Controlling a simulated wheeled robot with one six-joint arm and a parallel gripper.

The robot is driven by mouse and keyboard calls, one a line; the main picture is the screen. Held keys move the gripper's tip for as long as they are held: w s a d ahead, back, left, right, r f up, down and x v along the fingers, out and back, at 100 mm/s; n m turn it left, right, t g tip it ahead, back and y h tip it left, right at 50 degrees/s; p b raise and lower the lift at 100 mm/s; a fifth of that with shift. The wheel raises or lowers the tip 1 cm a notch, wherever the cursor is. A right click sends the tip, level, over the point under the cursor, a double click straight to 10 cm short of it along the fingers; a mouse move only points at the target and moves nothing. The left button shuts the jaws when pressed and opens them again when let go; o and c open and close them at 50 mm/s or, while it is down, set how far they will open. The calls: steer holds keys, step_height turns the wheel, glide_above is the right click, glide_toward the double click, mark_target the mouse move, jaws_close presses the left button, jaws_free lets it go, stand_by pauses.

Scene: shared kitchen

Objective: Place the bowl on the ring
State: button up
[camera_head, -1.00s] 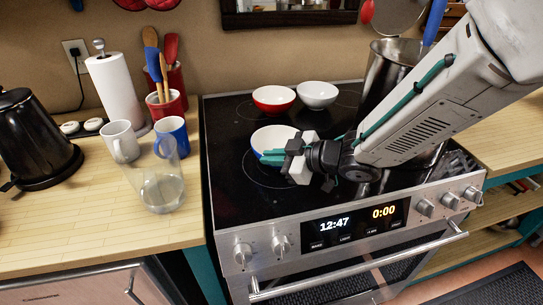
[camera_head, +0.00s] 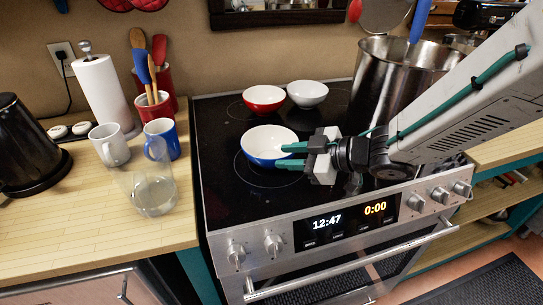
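A bowl, white inside and blue outside (camera_head: 262,140), stands upright on the front-left ring (camera_head: 262,183) of the black glass cooktop. The ring's outline shows below and left of the bowl. My gripper (camera_head: 283,155) is at the bowl's right side, reaching in from the right. Its two teal fingers are spread with a gap between them, and their tips overlap the bowl's right edge in the picture. Whether they touch it cannot be told. A red bowl (camera_head: 264,99) and a white bowl (camera_head: 307,94) stand behind on the cooktop.
A tall steel pot (camera_head: 375,85) stands on the right of the cooktop, behind my arm. On the left counter are a glass pitcher (camera_head: 152,192), a white mug (camera_head: 108,148), a blue mug (camera_head: 162,136) and a black kettle (camera_head: 28,150). The cooktop's front left is clear.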

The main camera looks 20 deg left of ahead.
steer(key=shift+v, duration=2.4)
steer(key=w+d+r+m+t+h, duration=0.45)
steer(key=w+d+t, duration=0.2)
steer(key=d, duration=0.35)
steer(key=s+d+r+m+h, duration=0.25)
steer(key=d+m+h, duration=0.6)
steer(key=d, duration=0.75)
steer(key=s+d+m+g+h, duration=0.2)
steer(key=s+d+m+g, duration=0.15)
steer(key=s+d, duration=0.4)
steer(key=s+a+m+g+y, duration=0.1)
steer(key=s+a+m+g, duration=0.1)
steer(key=s, duration=1.4)
steer(key=m+g, duration=0.1)
steer(key=g, duration=0.1)
steer(key=shift+a+f+g+y, duration=0.2)
steer(key=shift+f+g+y, duration=0.05)
steer(key=shift+g+y, duration=0.05)
